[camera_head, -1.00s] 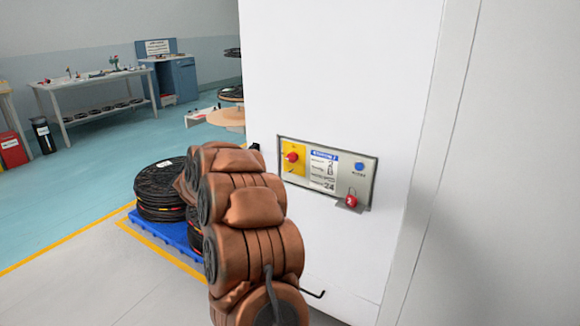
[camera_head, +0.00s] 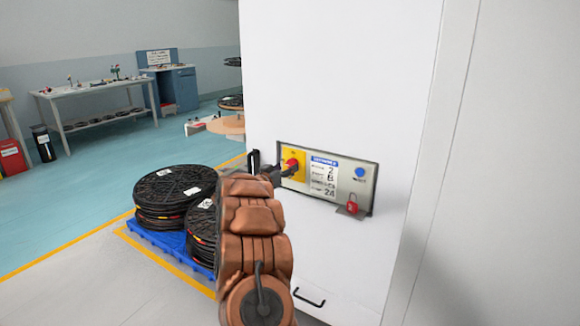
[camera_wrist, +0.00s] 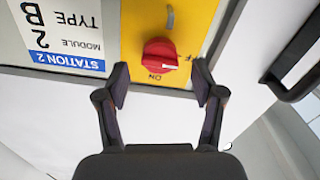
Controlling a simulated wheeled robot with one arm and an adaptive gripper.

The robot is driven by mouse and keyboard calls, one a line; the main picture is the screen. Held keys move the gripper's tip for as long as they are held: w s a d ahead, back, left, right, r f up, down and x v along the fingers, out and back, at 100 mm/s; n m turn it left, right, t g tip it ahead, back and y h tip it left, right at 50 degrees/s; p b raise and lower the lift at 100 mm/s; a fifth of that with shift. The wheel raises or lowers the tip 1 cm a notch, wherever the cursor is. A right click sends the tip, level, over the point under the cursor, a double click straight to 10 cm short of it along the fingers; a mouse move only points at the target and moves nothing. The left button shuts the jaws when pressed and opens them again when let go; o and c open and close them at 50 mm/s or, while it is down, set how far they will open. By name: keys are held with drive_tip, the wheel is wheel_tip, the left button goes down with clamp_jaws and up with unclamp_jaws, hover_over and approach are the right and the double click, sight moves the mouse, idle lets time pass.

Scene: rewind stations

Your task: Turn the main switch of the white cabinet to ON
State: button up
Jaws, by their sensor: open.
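The white cabinet (camera_head: 340,75) stands in the middle of the head view, with a grey panel (camera_head: 342,180) on its face. The main switch is a red knob (camera_head: 291,163) on a yellow plate at the panel's left. In the wrist view, upside down, the red knob (camera_wrist: 160,52) shows a short white mark close to the word ON on the yellow plate (camera_wrist: 191,35). My gripper (camera_wrist: 161,76) is open and empty. Its fingertips are apart, one to each side just below the knob in that view; I cannot tell whether they touch it. In the head view my gripper (camera_head: 284,171) is at the switch.
A black handle (camera_wrist: 303,62) sits close beside the plate. A red padlock (camera_head: 351,207) and blue button (camera_head: 360,172) are at the panel's right. Black reels (camera_head: 172,190) stand on a blue pallet (camera_head: 160,237) at left. A workbench (camera_head: 95,90) is farther back.

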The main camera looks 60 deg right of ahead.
sight(290, 166)
drive_tip(key=shift+d, duration=1.6)
drive_tip(key=c, duration=1.1)
